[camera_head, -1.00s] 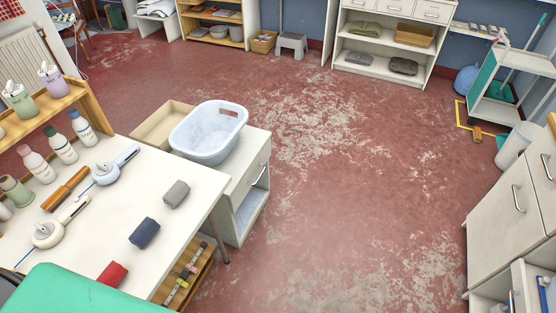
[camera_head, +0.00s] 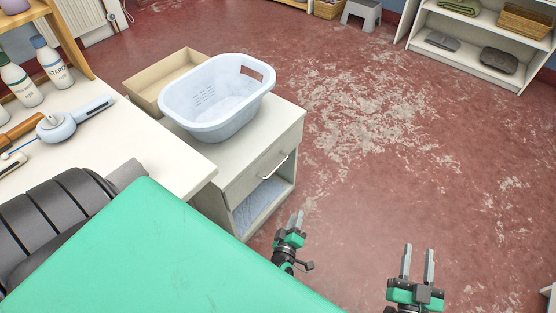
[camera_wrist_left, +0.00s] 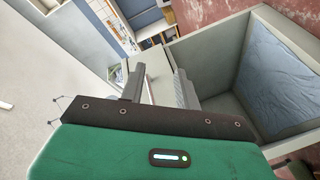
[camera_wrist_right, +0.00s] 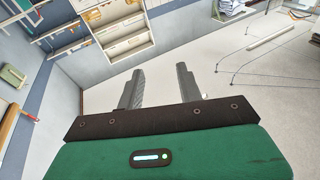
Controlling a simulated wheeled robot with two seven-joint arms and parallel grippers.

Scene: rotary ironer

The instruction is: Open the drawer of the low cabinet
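The low white cabinet (camera_head: 297,128) stands beside the table's right end. Its drawer front (camera_head: 248,178) looks flush and shut, with a metal bar handle (camera_head: 276,167). Below it is an open compartment holding blue cloth (camera_head: 262,206), which also shows in the left wrist view (camera_wrist_left: 285,75). My left gripper (camera_head: 296,219) is open and empty, in front of the cabinet, lower than and right of the handle in the head view, apart from it. My right gripper (camera_head: 418,250) is open and empty, further right above the floor. Its open fingers show in the right wrist view (camera_wrist_right: 160,72).
A pale blue laundry basket (camera_head: 205,105) sits on the cabinet top, with an open tan box (camera_head: 160,75) behind it. The white table (camera_head: 150,145) is at left, holding bottles and tools. A green surface (camera_head: 165,250) fills the lower foreground. Red floor right of the cabinet is clear.

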